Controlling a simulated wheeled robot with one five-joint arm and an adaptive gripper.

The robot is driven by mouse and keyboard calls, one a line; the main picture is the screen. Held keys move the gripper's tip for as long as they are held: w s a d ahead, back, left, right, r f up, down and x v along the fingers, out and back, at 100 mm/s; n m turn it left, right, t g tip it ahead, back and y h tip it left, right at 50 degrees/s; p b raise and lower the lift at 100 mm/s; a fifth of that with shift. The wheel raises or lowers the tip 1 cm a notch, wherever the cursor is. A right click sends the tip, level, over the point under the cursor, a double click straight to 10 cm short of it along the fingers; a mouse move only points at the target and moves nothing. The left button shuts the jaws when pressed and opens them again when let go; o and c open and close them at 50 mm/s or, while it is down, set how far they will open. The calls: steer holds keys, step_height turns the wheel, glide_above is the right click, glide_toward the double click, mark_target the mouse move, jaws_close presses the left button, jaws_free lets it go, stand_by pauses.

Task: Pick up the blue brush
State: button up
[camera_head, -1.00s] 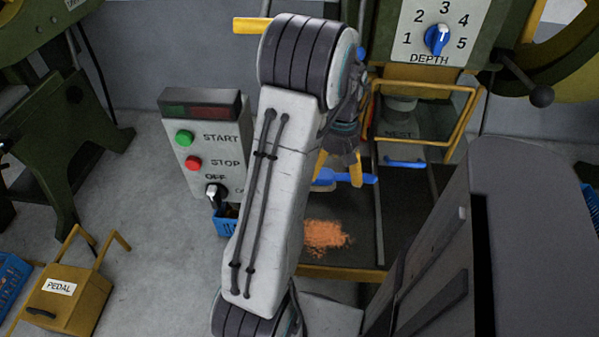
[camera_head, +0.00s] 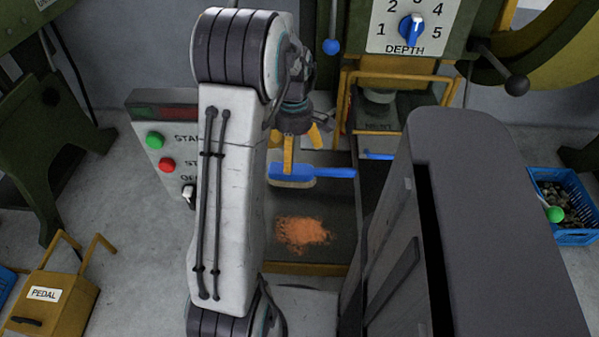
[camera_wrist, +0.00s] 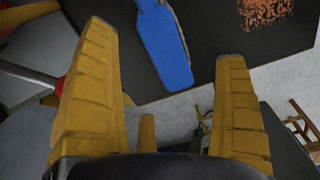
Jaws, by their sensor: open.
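The blue brush (camera_head: 300,175) lies on the dark bench surface, its pale bristles to the left and its blue handle pointing right. In the wrist view, part of the blue brush (camera_wrist: 163,45) shows at the top, beyond and between my fingertips. My gripper (camera_head: 300,148) is above the brush, its yellow fingers pointing down, one finger overlapping the brush in the head view. In the wrist view, my gripper (camera_wrist: 165,55) has its yellow fingers wide apart with nothing between them. Whether a finger touches the brush I cannot tell.
Orange copper shavings (camera_head: 302,233) lie on the dark bench (camera_head: 335,205) in front of the brush. A yellow guard frame (camera_head: 400,77) stands behind right. A start/stop control box (camera_head: 165,130) is at left. A blue crate (camera_head: 567,237) sits far right, a yellow pedal (camera_head: 50,300) lower left.

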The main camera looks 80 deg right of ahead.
mark_target(296, 165)
steer(key=shift+n, duration=0.6)
steer(key=shift+f, duration=0.3)
steer(key=shift+s+d+f+b, duration=0.1)
steer(key=shift+f+b, duration=0.15)
steer(key=shift+f, duration=1.45)
steer(key=shift+s+d+f+b, duration=0.1)
steer(key=shift+f+b, duration=0.15)
steer(key=shift+f, duration=1.45)
steer(key=shift+a, duration=0.1)
steer(key=shift+c, duration=0.3)
steer(key=c, duration=1.3)
steer(key=shift+r, duration=0.15)
steer(key=shift+r, duration=0.8)
step_height(296, 165, up, 2)
steer(key=shift+r+p, duration=0.25)
steer(key=shift+p, duration=0.1)
steer(key=s+a+r, duration=0.1)
steer(key=s+r, duration=0.1)
steer(key=s, duration=0.1)
steer(key=s+a+r, duration=0.2)
steer(key=s, duration=0.2)
steer(key=s+a+r, duration=0.2)
steer(key=s, duration=0.1)
steer(key=shift+s+a+r+p, duration=0.1)
steer(key=shift+s+r+p, duration=0.1)
steer(key=shift+r+p, duration=0.15)
